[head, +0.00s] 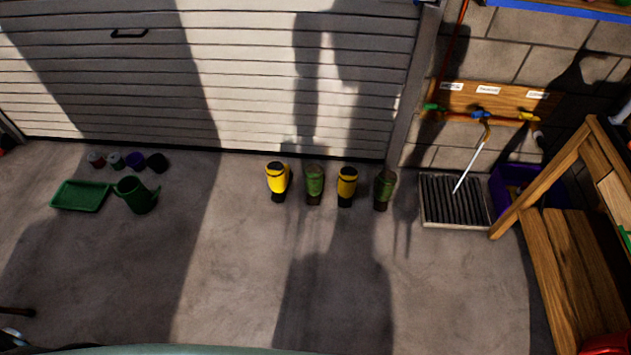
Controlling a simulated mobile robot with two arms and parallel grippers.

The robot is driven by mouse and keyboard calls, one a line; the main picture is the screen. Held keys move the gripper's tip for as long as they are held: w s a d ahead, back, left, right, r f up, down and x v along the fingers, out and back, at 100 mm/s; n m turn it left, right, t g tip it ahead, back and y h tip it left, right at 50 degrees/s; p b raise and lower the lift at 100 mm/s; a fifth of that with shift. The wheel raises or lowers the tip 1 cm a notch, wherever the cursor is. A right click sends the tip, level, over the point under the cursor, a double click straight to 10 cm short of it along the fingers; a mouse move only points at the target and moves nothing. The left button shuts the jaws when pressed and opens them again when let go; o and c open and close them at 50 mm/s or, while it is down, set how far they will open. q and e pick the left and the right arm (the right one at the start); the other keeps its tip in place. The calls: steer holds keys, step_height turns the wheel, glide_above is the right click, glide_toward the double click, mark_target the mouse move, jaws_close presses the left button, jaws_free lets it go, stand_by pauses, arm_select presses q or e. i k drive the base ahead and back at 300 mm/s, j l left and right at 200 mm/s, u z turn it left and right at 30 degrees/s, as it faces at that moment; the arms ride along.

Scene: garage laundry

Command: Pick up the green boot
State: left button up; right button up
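A green boot (314,184) with a dark lower part stands on the concrete floor by the garage door, between two yellow boots. A second green boot (384,190) stands at the right end of the row. The first yellow boot (277,181) is at the left end of the row, and the other yellow boot (347,186) is between the green ones. The boots look upright and apart. Neither of my grippers shows in the head view.
A green tray (67,206), a green watering can (137,196) and several small pots lie at the left. A slatted grate (436,216), a purple bin (557,186) and a wooden bench (562,262) stand at the right. The floor before the boots is clear.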

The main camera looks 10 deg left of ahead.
mark_target(314, 176)
steer(key=i+l+z, duration=0.15)
steer(key=l, duration=0.4)
steer(key=i+l+z, duration=0.2)
steer(key=i+l, duration=0.2)
steer(key=i+l+z, duration=0.15)
steer(key=i+l, duration=0.15)
steer(key=l, duration=0.25)
steer(key=i, duration=0.25)
steer(key=i+l+u, duration=0.2)
steer(key=i+u, duration=0.25)
steer(key=i+l+u, duration=0.25)
steer(key=u, duration=0.2)
